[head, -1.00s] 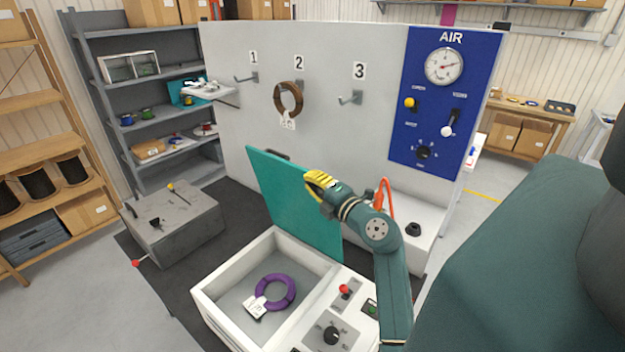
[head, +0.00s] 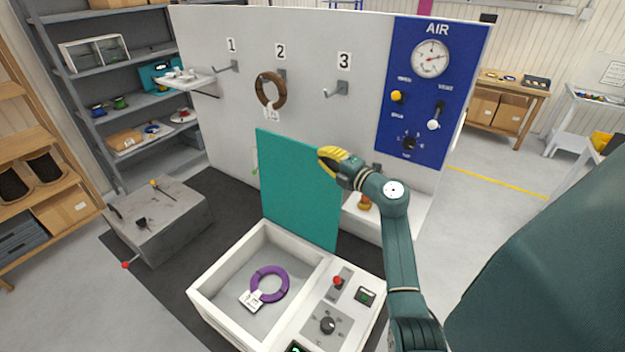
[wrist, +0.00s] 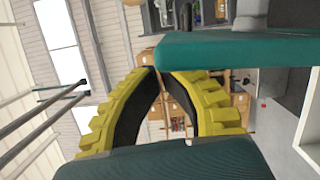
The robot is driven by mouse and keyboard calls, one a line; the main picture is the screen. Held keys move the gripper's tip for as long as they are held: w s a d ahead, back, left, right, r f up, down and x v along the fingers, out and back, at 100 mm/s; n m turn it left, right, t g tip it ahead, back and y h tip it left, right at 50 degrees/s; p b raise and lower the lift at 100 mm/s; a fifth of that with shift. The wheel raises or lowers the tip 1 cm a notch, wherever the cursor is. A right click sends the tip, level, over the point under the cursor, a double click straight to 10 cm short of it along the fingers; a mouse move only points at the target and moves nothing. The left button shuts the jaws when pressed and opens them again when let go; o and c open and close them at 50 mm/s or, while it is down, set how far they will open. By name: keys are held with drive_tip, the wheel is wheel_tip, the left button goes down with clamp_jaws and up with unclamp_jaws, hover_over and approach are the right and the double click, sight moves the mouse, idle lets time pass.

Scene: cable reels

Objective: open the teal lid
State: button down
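The teal lid (head: 297,190) stands raised, roughly upright, at the back edge of the white box (head: 215,292). My gripper (head: 323,155), with yellow ribbed fingers, is at the lid's upper right edge in the head view. In the wrist view, the tips of my gripper (wrist: 158,72) come together with almost no gap, and the lid (wrist: 235,50) runs just above the right finger. I see nothing clearly held between the fingers. Whether they touch the lid is hard to tell. A purple ring (head: 281,286) with a white tag lies inside the open box.
A control panel with a red knob (head: 338,282) and a black dial (head: 327,325) is right of the box opening. Behind stands a grey wall with numbered hooks, a brown coil (head: 279,94) and a blue AIR panel (head: 429,125). A grey block (head: 170,228) is at left.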

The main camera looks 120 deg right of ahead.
drive_tip(key=w+p+v, duration=0.1)
drive_tip(key=w+v, duration=0.1)
drive_tip(key=v, duration=0.9)
drive_tip(key=shift+w+a+r, duration=0.4)
drive_tip(key=shift+w, duration=0.35)
